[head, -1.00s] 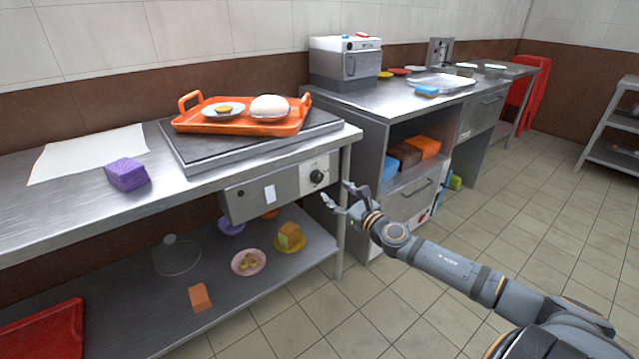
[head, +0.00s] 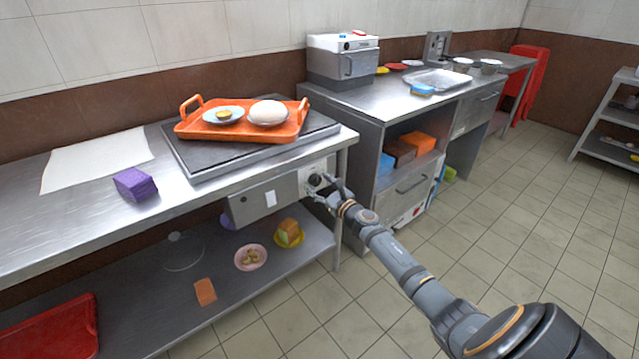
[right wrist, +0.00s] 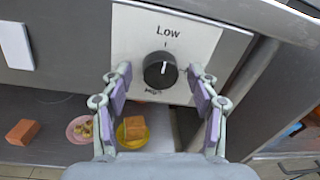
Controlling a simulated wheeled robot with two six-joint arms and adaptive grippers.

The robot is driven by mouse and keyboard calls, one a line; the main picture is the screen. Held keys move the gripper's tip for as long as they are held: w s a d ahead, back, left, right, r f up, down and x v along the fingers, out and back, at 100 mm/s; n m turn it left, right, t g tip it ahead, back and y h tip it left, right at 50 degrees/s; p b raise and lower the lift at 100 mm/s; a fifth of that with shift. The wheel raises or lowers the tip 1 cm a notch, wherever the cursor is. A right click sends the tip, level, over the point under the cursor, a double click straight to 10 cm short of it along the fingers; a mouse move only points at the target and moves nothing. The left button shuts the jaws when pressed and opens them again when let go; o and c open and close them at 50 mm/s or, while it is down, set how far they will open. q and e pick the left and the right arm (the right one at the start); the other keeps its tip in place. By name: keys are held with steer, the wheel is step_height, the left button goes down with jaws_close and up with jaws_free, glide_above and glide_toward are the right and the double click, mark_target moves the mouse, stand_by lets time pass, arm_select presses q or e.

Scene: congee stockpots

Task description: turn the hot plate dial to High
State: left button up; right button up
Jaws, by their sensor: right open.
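The hot plate (head: 170,160) is set on the counter, with its control box (head: 262,200) below the counter's front edge. The black dial (right wrist: 160,70) sits on a light plate on that box. "Low" is printed above it, and a word below it is partly hidden by the dial and looks upside down. The dial's white mark points up toward Low. My right gripper (right wrist: 160,88) is open, its purple-padded fingers on either side of the dial, not closed on it. In the head view my right gripper (head: 322,192) is at the dial. My left gripper is not in view.
An orange tray (head: 200,132) with an egg-like white item and a small plate stands on the hot plate. A purple sponge (head: 135,184) lies on the counter to the left. A lower shelf (head: 225,290) holds several food items. A counter leg (head: 338,235) stands close to my right gripper.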

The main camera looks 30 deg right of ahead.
steer(key=shift+c, duration=0.6)
steer(key=c, duration=1.1)
steer(key=shift+o, duration=0.2)
